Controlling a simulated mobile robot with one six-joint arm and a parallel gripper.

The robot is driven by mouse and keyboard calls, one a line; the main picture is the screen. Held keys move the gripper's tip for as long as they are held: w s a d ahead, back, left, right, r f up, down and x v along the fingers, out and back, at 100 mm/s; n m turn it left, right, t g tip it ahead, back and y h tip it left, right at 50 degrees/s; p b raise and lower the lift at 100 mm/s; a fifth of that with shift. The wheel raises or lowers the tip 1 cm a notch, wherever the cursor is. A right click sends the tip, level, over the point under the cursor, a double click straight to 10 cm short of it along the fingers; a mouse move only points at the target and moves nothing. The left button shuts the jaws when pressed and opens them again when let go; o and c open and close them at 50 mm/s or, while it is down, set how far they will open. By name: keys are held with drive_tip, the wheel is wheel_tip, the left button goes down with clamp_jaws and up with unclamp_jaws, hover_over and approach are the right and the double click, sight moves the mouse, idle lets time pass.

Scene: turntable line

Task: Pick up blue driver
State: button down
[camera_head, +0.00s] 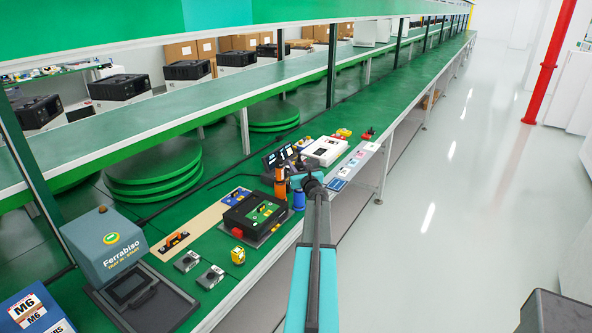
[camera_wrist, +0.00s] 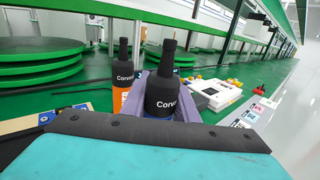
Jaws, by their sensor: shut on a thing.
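The blue driver stands upright in the wrist view, with a black top (camera_wrist: 162,96) lettered "Corv" and a little blue below it. In the head view its blue body (camera_head: 299,200) shows at the bench's front edge. My gripper (camera_head: 304,184) is shut on it, with grey-purple fingers on both sides of it in the wrist view. My wrist hides the driver's lower part there. An orange driver (camera_head: 280,183) stands upright just left of it, apart from my fingers. Its orange body (camera_wrist: 118,100) also shows in the wrist view.
A black case with a green board (camera_head: 254,215) lies left of the drivers. A white device (camera_head: 324,151) and small labelled cards (camera_head: 338,184) lie beyond. A yellow block (camera_head: 238,256) and a blue-grey "Ferrabiso" box (camera_head: 106,245) are nearer.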

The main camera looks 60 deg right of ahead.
wheel_tip(320, 180, up, 9)
idle(0.5)
drive_tip(key=shift+f, duration=0.1)
idle(0.3)
drive_tip(key=c, duration=2.2)
unclamp_jaws()
clamp_jaws()
